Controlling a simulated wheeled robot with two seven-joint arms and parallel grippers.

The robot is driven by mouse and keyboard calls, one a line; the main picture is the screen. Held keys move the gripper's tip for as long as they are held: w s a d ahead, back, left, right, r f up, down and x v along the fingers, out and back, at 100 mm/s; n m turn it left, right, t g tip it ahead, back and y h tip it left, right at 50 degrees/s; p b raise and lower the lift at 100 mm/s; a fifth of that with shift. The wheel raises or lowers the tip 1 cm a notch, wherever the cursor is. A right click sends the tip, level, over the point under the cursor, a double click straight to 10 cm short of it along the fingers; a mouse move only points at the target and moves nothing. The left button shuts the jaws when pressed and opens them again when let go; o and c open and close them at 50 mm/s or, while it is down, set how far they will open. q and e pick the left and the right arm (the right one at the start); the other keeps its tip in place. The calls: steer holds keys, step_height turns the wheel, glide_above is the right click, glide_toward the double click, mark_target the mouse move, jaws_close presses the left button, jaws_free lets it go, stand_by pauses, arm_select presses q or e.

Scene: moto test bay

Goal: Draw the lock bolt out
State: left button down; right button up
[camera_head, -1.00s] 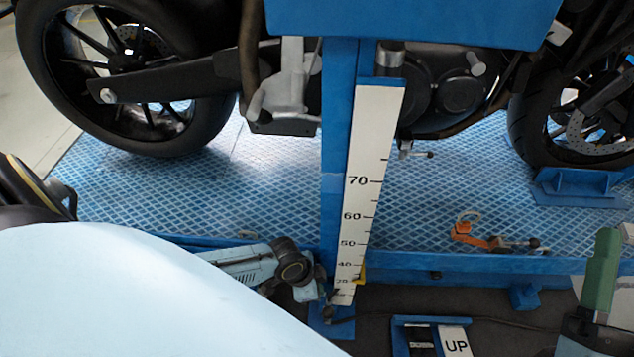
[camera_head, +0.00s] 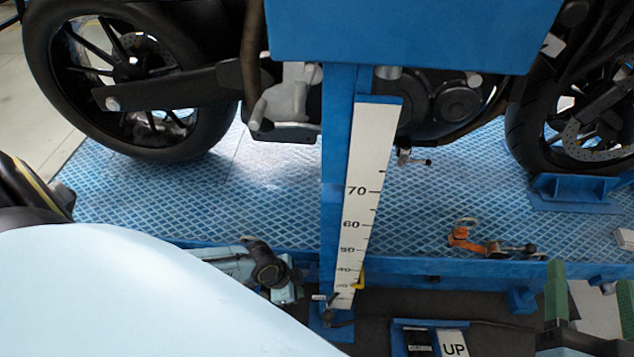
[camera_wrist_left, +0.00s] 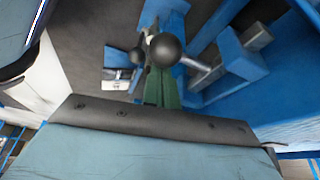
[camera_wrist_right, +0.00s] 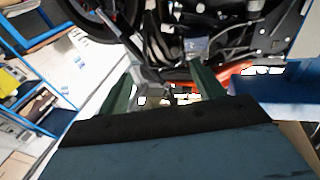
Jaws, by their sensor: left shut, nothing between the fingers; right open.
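A dark ball knob (camera_wrist_left: 165,49) and a silver rod (camera_wrist_left: 205,73) at a blue bracket show in the left wrist view; they look like the lock bolt, and I cannot tell how deep it sits. My left gripper (camera_wrist_left: 152,76) is shut and empty, its green fingers close behind the knob in that view. I cannot tell whether they touch it. In the head view my left arm hides those fingers and the bolt is not clear. My right gripper (camera_head: 588,280) is open and empty at the lower right; its spread fingers also show in the right wrist view (camera_wrist_right: 162,88).
A motorcycle (camera_head: 440,100) stands on the blue lift platform (camera_head: 290,210). A blue post with a white height scale (camera_head: 365,170) rises in front. An orange-handled clamp (camera_head: 460,236) lies near the platform edge. An UP pedal (camera_head: 453,345) is on the floor.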

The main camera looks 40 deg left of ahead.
arm_select(q)
steer(key=shift+s+a+f, duration=0.15)
steer(key=shift+s+a, duration=0.1)
steer(key=shift+a, duration=0.05)
steer(key=p+v, duration=0.3)
step_height(320, 180, up, 2)
steer(key=shift+s+r+p, duration=0.1)
steer(key=shift+r+p, duration=0.1)
steer(key=shift+p, duration=0.85)
steer(key=p+v, duration=0.2)
steer(key=shift+a+r+p, duration=0.1)
steer(key=shift+r+p, duration=0.25)
steer(key=shift+p+v, duration=0.85)
steer(key=shift+v, duration=0.15)
arm_select(e)
steer(key=s+d+f+g+h, duration=0.1)
steer(key=s+d+f+g, duration=0.2)
steer(key=f, duration=0.5)
steer(key=s+d+f+g+h, duration=0.2)
steer(key=s+d+f+g, duration=0.2)
steer(key=f, duration=0.5)
steer(key=s+d+f+g+h, duration=0.2)
steer(key=s+d+f+g, duration=0.1)
steer(key=s+f+g, duration=0.3)
steer(key=shift+s+d+f+m+g, duration=0.2)
steer(key=shift+f+m+g, duration=0.2)
steer(key=shift+f+g, duration=0.95)
steer(key=shift+w+h, duration=0.15)
steer(key=shift+h, duration=0.15)
